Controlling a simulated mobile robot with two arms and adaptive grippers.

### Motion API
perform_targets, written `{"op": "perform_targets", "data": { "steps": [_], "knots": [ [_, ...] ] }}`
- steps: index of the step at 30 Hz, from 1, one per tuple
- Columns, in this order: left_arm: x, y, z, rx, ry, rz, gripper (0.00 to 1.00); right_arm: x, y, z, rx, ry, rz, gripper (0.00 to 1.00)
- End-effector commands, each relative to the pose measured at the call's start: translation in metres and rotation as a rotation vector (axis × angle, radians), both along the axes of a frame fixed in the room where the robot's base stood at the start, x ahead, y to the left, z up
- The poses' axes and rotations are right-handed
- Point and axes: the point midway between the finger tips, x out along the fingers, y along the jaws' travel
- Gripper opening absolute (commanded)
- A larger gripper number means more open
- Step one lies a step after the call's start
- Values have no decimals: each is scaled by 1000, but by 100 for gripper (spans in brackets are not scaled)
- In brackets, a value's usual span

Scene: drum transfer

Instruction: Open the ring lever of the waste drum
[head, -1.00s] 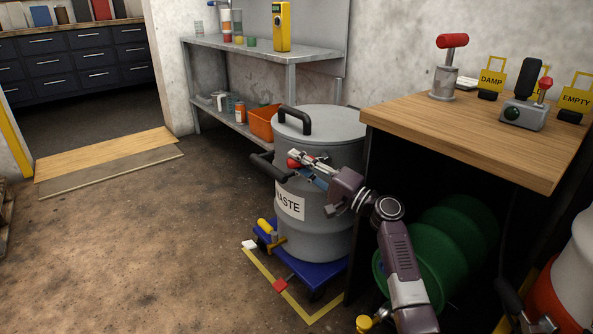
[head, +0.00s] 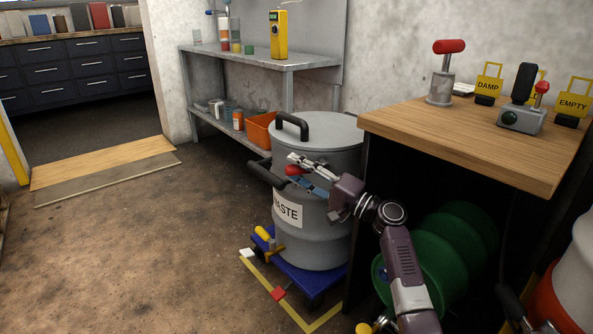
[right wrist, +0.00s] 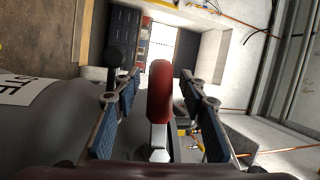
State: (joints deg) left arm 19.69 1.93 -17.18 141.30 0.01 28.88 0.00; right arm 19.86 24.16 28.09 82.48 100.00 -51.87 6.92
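The grey waste drum (head: 330,228) stands on a blue dolly, its lid on and a "WASTE" label on its side. The red grip of the ring lever (head: 293,170) shows at the drum's upper front. My right gripper (head: 302,172) is at the lever. In the right wrist view the red lever grip (right wrist: 160,92) stands between the two blue-padded fingers (right wrist: 160,120), with visible gaps on both sides. The fingers are open around it. The ring itself is mostly hidden behind the gripper and arm. My left gripper is not in view.
A metal shelf (head: 255,57) is behind the waste drum. The floor to the left is clear.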

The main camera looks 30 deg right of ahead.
Motion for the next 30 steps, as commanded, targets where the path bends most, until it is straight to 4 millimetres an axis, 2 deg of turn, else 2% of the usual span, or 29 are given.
{"op": "perform_targets", "data": {
  "steps": [5,15,18,23,30],
  "knots": [
    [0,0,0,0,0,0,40,-22,-10,-7,-1,4,-3,39],
    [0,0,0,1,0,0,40,-85,-36,-21,-1,3,-2,39],
    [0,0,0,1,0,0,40,-97,-40,-24,1,4,0,39],
    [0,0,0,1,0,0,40,-106,-44,-25,1,1,0,39],
    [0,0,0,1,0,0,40,-106,-44,-25,-1,1,1,39]
  ]
}}
